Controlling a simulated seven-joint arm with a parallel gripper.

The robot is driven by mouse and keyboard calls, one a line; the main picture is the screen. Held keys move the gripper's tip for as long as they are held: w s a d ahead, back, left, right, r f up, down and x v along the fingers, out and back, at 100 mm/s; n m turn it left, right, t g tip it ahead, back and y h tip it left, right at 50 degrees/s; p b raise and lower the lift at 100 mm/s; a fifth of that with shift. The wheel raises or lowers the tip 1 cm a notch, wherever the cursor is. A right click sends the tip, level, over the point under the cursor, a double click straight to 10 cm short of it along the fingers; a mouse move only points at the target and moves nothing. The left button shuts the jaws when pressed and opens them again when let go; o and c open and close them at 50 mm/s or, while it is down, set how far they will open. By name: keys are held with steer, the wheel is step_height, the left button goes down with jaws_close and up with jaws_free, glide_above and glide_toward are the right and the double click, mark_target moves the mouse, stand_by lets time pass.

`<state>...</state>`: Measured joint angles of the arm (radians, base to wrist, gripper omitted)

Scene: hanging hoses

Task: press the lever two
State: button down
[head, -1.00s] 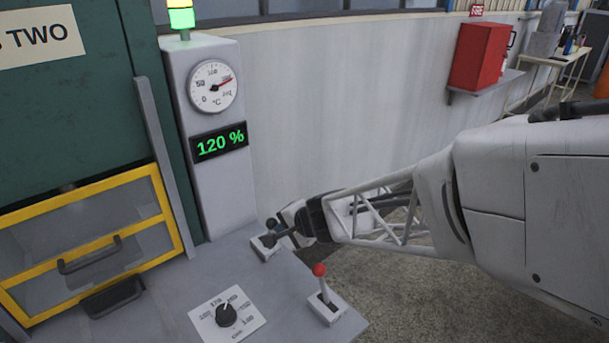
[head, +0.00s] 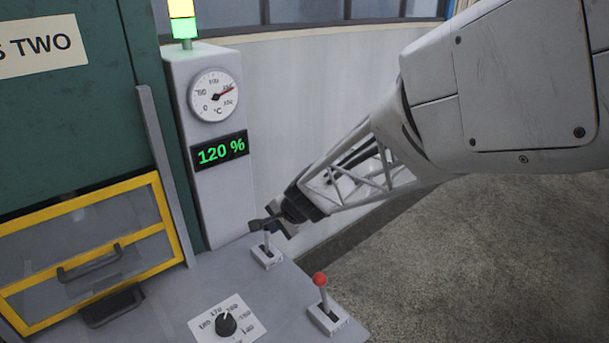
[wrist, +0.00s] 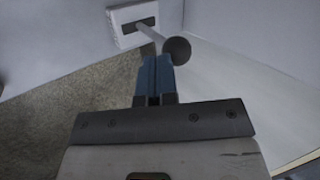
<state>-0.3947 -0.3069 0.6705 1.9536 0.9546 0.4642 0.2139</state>
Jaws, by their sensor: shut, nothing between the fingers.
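A lever with a dark round knob (wrist: 177,50) rises from a small white base at the back of the grey console, and its stem (head: 267,243) shows in the head view. A second lever with a red knob (head: 320,279) stands nearer the console's front right corner. My gripper (head: 272,222) is shut and empty, beside the dark-knobbed lever's top. In the wrist view its blue fingertips (wrist: 154,68) lie just short of the knob, slightly to its left; contact cannot be told. The sign (head: 40,42) on the green machine is cut off and reads "S TWO".
A rotary dial (head: 226,324) sits on the console left of the red-knobbed lever. A grey column with a gauge (head: 214,95) and a green "120 %" readout (head: 220,150) stands behind. A yellow-framed guard (head: 90,255) is at left. Open floor (head: 480,260) lies at right.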

steer(key=shift+w+a+r+g+h, duration=0.25)
steer(key=shift+w+a+g+h, duration=0.3)
steer(key=shift+w+a, duration=0.1)
steer(key=shift+w+a+r+g+h, duration=0.2)
steer(key=shift+w+a+g+h, duration=0.25)
steer(key=shift+w+a+h, duration=0.15)
steer(key=shift+w+a+f+g+h, duration=0.1)
steer(key=shift+w+a+g+h, duration=0.45)
steer(key=shift+w+a, duration=0.75)
steer(key=d+v, duration=0.1)
steer(key=v, duration=1.2)
steer(key=shift+s+d+f, duration=0.25)
steer(key=shift+s, duration=0.1)
